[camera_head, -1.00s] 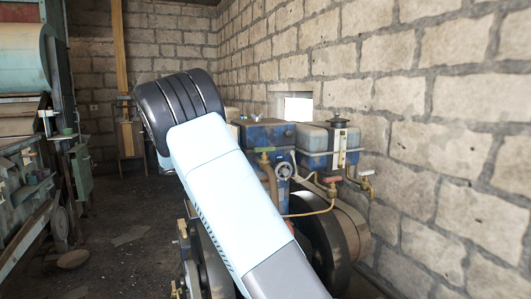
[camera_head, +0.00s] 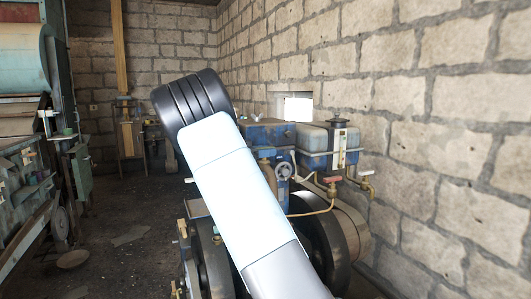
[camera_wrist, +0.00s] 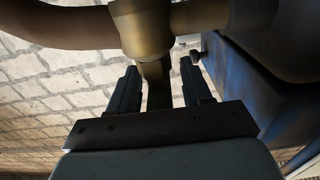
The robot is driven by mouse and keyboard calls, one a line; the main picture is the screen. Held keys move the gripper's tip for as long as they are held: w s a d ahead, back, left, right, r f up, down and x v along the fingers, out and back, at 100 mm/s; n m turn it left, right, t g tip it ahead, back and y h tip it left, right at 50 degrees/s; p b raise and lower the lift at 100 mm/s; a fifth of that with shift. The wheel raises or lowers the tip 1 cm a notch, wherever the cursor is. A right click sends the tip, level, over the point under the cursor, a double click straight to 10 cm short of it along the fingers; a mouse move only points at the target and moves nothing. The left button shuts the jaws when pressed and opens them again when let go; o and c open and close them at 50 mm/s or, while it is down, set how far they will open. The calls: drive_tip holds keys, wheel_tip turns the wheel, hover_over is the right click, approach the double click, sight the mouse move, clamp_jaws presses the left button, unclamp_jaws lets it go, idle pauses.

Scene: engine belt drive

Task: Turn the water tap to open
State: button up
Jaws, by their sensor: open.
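In the wrist view a brass tap (camera_wrist: 145,28) sits on a thick brown pipe (camera_wrist: 60,26). A narrow part, perhaps its lever, extends from the tap down between my fingers. My gripper (camera_wrist: 158,72) is open, with one dark finger on each side of this part. I cannot tell whether either finger touches it. In the head view my arm hides my gripper. Two taps show on the engine's right side, one with a red handle (camera_head: 331,180) and one with a pale handle (camera_head: 367,173). I cannot tell which tap is in the wrist view.
The blue engine (camera_head: 268,132) and its tank (camera_head: 313,142) stand beside a stone block wall (camera_head: 430,100). A large dark wheel (camera_head: 326,240) is below. A blue surface (camera_wrist: 250,100) is close to the right finger. Open floor (camera_head: 125,215) lies left.

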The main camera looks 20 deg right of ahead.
drive_tip(key=shift+d, duration=0.3)
drive_tip(key=shift+c, duration=0.3)
drive_tip(key=shift+a, duration=0.1)
clamp_jaws()
